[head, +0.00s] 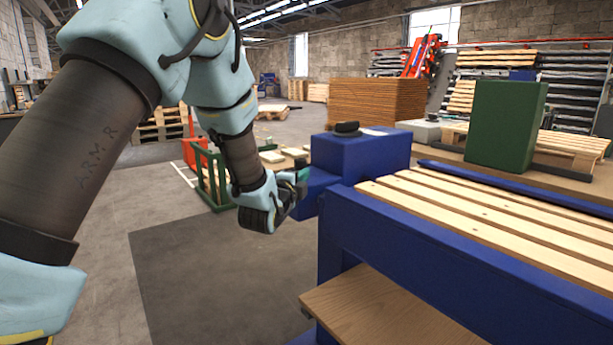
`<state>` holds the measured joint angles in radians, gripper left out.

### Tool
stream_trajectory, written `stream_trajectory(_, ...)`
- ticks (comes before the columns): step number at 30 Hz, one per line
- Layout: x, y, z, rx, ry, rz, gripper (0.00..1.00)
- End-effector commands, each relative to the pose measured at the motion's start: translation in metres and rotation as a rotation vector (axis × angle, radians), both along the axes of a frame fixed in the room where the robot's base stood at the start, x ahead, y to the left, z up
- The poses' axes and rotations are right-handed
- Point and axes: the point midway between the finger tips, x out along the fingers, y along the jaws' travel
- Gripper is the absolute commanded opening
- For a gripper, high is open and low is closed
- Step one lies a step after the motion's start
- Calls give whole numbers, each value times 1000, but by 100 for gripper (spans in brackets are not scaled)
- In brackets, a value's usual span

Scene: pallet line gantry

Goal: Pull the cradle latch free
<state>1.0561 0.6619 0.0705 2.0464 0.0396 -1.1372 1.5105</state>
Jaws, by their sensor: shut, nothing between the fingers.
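My gripper (301,183) is at the end of my arm, left of centre in the head view, with its fingers pointing right. It is shut and holds nothing. Its tips are close to a low blue block (319,187) at the near left end of the pallet line; I cannot tell whether they touch it. A small greenish part shows at the fingertips, and I cannot tell what it is. No cradle latch can be clearly made out. A taller blue housing (362,156) stands just behind, with a black rounded piece (347,128) on top.
A blue frame (420,243) with a slatted wooden pallet (480,210) fills the right. A wooden shelf (385,308) juts out low in front. A green box (506,125) stands behind the pallet. A green rack (212,182) is beyond my arm. Dark floor matting (215,270) below is clear.

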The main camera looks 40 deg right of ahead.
Motion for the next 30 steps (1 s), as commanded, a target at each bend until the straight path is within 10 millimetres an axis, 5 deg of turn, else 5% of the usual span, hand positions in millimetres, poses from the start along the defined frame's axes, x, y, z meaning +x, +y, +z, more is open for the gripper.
stream_trajectory(15, -36, 60, -1, 1, 1, -1, 0)
stream_trajectory(30, -38, 63, 0, 0, 0, 0, 0)
